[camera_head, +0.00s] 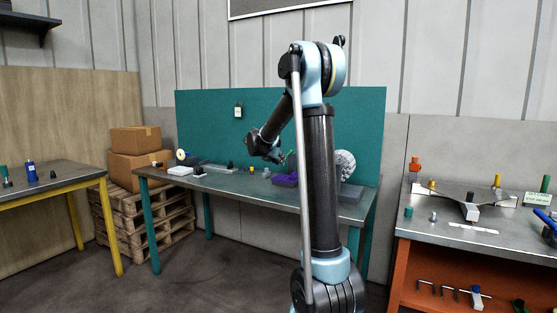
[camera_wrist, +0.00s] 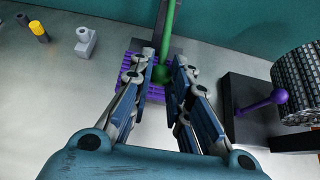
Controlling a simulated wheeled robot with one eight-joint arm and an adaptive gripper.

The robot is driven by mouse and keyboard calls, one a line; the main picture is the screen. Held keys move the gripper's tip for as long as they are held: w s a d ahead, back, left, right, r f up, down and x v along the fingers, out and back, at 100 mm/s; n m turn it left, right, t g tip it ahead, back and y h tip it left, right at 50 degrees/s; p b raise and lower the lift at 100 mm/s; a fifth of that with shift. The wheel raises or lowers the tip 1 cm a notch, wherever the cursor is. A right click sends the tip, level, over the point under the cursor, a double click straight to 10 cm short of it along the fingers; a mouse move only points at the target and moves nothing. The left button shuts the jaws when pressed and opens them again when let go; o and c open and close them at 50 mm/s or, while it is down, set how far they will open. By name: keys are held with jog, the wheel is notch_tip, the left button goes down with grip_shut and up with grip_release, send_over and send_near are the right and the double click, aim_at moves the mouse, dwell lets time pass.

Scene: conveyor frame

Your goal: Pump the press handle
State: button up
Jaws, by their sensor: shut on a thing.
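A green handle (camera_wrist: 168,35) with a round knob stands between my fingers in the wrist view. Its rod runs up towards the top edge of the picture. My gripper (camera_wrist: 162,66) is shut on this handle near its knob. In the head view my gripper (camera_head: 280,158) is small and dark above the far bench. Below the handle lies a purple ribbed part (camera_wrist: 126,80) on a dark base, partly covered by my fingers. The purple part also shows in the head view (camera_head: 285,180).
A dark block with a purple ball lever (camera_wrist: 278,97) and a patterned roll (camera_wrist: 303,82) stands close on the right. A grey fitting (camera_wrist: 85,42) and a yellow-black piece (camera_wrist: 39,31) sit at left. The teal panel (camera_head: 225,130) backs the bench.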

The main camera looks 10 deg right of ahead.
jog(key=shift+w+r, duration=0.2)
jog(key=shift+r, duration=2.45)
jog(key=shift+w+d+r, duration=0.15)
jog(key=shift+r, duration=0.4)
jog(key=shift+w+d+r, duration=0.1)
jog(key=shift+w+r, duration=0.05)
jog(key=shift+r, duration=0.4)
jog(key=o, duration=0.9)
